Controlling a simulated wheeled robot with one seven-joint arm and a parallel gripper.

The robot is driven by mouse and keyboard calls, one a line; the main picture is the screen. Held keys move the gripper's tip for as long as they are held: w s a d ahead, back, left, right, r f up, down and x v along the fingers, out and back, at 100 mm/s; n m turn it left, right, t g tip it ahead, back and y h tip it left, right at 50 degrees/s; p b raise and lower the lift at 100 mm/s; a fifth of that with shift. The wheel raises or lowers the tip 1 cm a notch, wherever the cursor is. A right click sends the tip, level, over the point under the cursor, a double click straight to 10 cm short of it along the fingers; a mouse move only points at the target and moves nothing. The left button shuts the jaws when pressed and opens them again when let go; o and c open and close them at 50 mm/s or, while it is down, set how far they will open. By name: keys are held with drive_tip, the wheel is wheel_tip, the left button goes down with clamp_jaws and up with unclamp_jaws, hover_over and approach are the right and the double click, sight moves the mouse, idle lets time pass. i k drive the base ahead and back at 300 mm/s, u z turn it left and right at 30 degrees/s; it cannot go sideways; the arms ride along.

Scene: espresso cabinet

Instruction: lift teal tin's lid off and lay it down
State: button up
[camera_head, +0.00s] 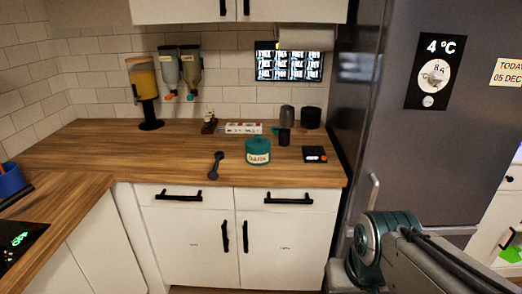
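The teal tin (257,155) stands upright on the wooden counter, near its front edge, with a pale label on its front. Its teal lid (257,142) is on top, with a small knob-like part showing. My arm shows at the lower right, in front of the fridge, well apart from the tin. My gripper's fingers are not in view.
A dark scoop-like tool (215,165) lies left of the tin, and a small black scale (314,154) sits to its right. Dark cups (285,136) and a white box (243,128) stand behind. The counter (120,150) is clear on the left. The grey fridge (420,150) bounds the right.

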sight(258, 142)
drive_tip(key=u, duration=0.65)
drive_tip(key=i, duration=1.35)
drive_tip(key=u, duration=0.3)
